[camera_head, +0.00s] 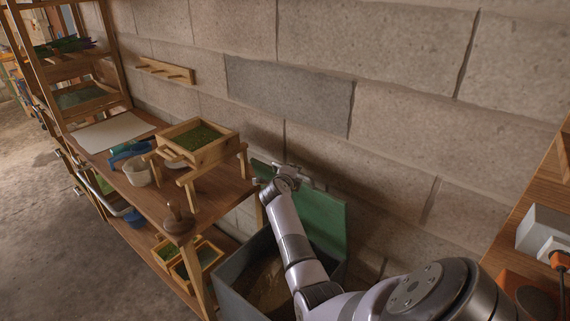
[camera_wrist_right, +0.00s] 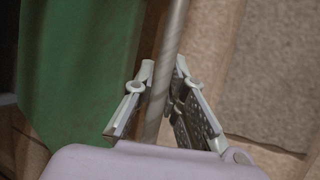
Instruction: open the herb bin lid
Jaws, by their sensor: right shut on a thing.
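The herb bin (camera_head: 237,299) is a grey box on the floor between the wooden bench and the right-hand furniture. Its green lid (camera_head: 325,228) is raised and stands steeply up at the wall side, so the bin's mouth is open and brownish contents (camera_head: 262,284) show inside. My right arm reaches across the bin. My right gripper (camera_head: 290,171) is at the lid's upper edge, shut on a grey bar, the lid handle (camera_wrist_right: 174,32). In the wrist view the bar runs between the two fingers (camera_wrist_right: 164,72), with the green lid (camera_wrist_right: 75,65) beside it. My left gripper is not in view.
A wooden bench (camera_head: 226,194) at left holds a sieve box of green herbs (camera_head: 196,139), a pale cup (camera_head: 137,172) and a wooden-handled tool (camera_head: 178,220). The block wall (camera_head: 400,120) is close behind the lid. A wooden surface with a grey box (camera_head: 545,230) stands at right.

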